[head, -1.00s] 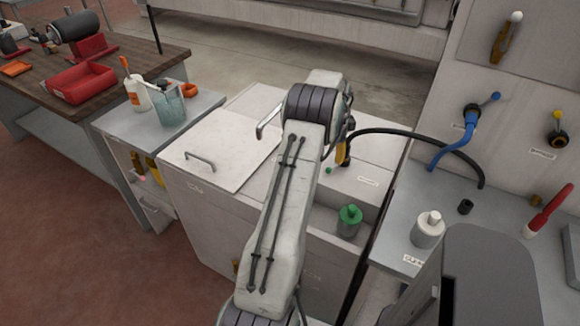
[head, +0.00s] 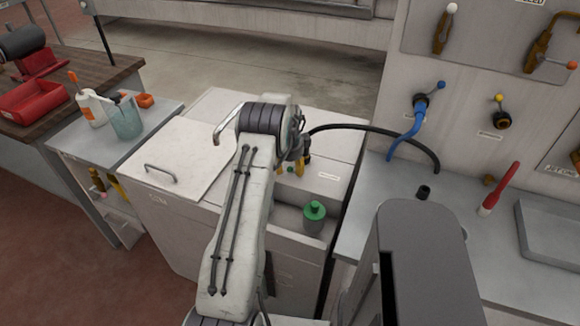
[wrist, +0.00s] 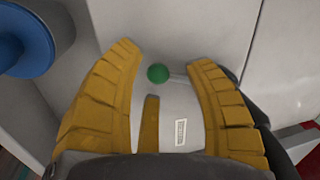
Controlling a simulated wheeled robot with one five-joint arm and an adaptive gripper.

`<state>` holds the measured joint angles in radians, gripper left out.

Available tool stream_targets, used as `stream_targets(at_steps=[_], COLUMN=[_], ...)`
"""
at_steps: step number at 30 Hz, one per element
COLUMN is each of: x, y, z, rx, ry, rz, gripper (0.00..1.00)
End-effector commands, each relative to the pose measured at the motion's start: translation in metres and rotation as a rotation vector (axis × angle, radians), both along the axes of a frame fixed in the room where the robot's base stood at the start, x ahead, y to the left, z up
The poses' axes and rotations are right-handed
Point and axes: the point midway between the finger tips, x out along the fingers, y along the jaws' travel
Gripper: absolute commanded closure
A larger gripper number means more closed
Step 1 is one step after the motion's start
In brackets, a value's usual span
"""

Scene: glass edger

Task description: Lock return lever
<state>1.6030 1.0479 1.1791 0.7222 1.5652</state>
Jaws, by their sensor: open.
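A lever with a green ball knob (wrist: 158,73) and a pale stem shows in the wrist view, on the light grey cabinet top. I take it for the return lever; the nearby label (wrist: 181,132) is too small to read. A yellow-brown stub (wrist: 151,122) rises just below the knob in that view. My gripper (wrist: 167,64) is open and empty, with one yellow finger on each side of the knob and no clear contact.
A black hose (head: 375,130) arches close behind my gripper. A wall panel (head: 465,75) with several valve levers stands right. A blue round part (wrist: 20,45) is at the wrist view's left edge.

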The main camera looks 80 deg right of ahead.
Motion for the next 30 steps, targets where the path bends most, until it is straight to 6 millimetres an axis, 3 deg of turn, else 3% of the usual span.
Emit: stream_targets(at_steps=[13, 30], x=[0.0002, 0.0], y=[-0.0012, -0.0013], z=[-0.0052, -0.0048], rx=[-0.001, -0.002], ry=[0.0, 0.0], rz=[0.0, 0.0], gripper=[0.51, 1.0])
